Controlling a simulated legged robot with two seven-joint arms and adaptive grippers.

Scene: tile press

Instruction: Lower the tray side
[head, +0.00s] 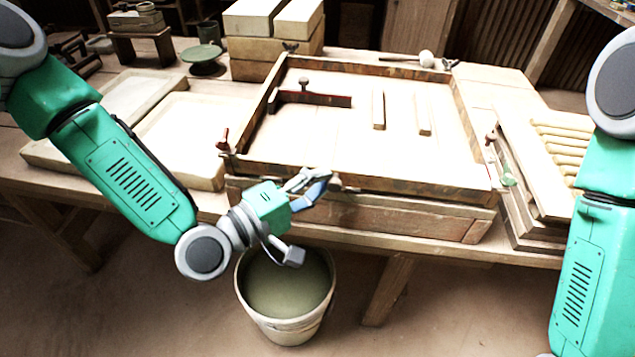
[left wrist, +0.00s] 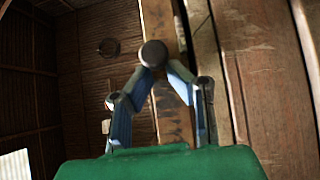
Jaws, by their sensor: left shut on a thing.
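The wooden tray (head: 270,105) lies on the bench, with raised walls around a pale bed. Its front tray side (head: 415,187) is a long, worn wooden rail, standing upright on a thicker wooden base. My left gripper (head: 327,180) is at the outer face of this side, left of its middle, and is shut on a small round knob there. In the left wrist view, the knob (left wrist: 153,54) sits at the fingertips against the rail (left wrist: 166,95). The fingers partly hide it. My right arm shows at the right edge; its gripper is out of view.
A bucket (head: 322,327) of greenish liquid stands on the floor below my left gripper. Inside the tray are a dark red-edged bar (head: 320,100) and two pale strips. Shallow trays (head: 185,133) lie at left, and a slatted rack (head: 560,150) at right.

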